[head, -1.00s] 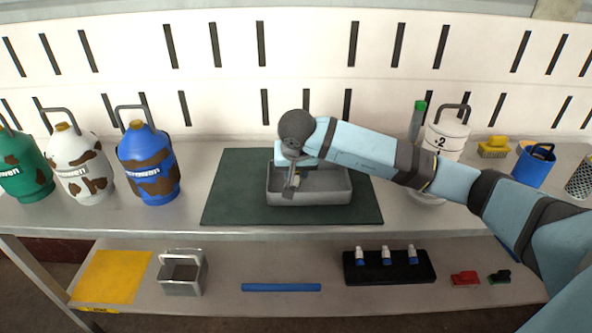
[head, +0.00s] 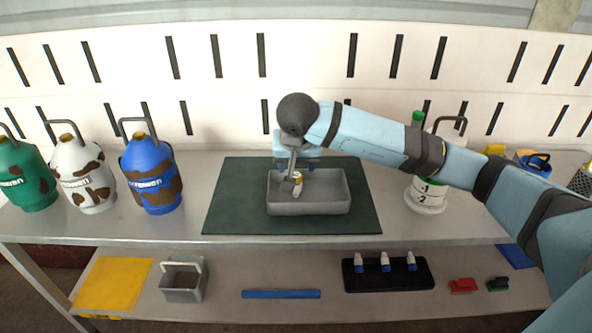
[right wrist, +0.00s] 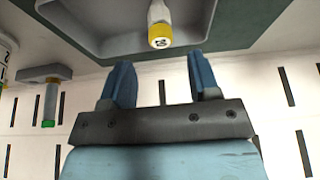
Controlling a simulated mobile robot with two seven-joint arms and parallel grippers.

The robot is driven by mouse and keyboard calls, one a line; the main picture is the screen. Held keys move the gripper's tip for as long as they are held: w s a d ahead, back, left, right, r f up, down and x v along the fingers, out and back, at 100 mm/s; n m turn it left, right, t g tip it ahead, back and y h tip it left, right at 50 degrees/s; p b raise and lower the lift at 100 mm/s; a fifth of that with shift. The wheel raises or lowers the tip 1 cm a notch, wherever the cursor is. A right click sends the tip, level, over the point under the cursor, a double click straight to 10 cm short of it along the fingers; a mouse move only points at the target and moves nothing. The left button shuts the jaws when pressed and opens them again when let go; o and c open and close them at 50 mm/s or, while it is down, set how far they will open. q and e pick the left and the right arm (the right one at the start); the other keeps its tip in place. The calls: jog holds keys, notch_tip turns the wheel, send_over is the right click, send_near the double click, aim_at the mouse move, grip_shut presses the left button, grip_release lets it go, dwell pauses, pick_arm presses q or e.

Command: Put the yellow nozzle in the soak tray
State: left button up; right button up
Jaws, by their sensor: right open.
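The yellow nozzle (head: 297,184), white with a yellow marked end, is inside the grey soak tray (head: 310,208) on a dark green mat. In the right wrist view the nozzle (right wrist: 159,32) shows just beyond my fingertips with its yellow end toward me, apart from both fingers. The tray's wall (right wrist: 105,48) shows there too. My right gripper (head: 293,170) is over the tray's left part, and its two blue fingers (right wrist: 163,80) are spread with nothing between them. Whether the nozzle lies or leans in the tray is hard to tell. My left gripper is out of view.
Green, white and blue milk cans (head: 152,180) stand at the left. A white numbered container (head: 428,192) stands right of the mat, partly behind my right arm. The lower shelf holds a black rack (head: 388,277) with several blue-and-white nozzles, a grey caddy (head: 182,284) and a yellow cloth (head: 113,284).

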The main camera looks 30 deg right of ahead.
jog(key=s+a+f+m+g+y, duration=0.25)
jog(key=s+a+y, duration=0.4)
jog(key=a, duration=0.45)
jog(key=s+a+f+m+g+y, duration=0.1)
jog(key=s+a+g+y, duration=0.2)
jog(key=s+a+y, duration=0.5)
jog(key=s+a+r+m+t+y, duration=0.2)
jog(key=s+a+r+m+y, duration=0.3)
jog(key=a+m+y, duration=0.55)
jog(key=w+d+f+m+t+h, duration=0.15)
jog(key=d+m+t+h, duration=0.35)
jog(key=m, duration=0.7)
jog(key=w+d+f+m+t+h, duration=0.1)
jog(key=f+m+t+h, duration=0.15)
jog(key=m+t, duration=0.65)
jog(key=w+d+f+m+t+h, duration=0.1)
jog(key=d+m+t+h, duration=0.25)
jog(key=m, duration=1.05)
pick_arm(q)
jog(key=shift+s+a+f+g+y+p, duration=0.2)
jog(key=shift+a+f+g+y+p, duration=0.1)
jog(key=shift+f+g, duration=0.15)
pick_arm(e)
jog(key=s+d+f+m+g+h, duration=0.3)
jog(key=s+f+m+h, duration=0.3)
jog(key=f+m, duration=0.6)
jog(key=shift+s+d+f+m+g+h, duration=0.15)
jog(key=shift+s+f+m+g+h, duration=0.25)
jog(key=shift+s+m+g, duration=0.45)
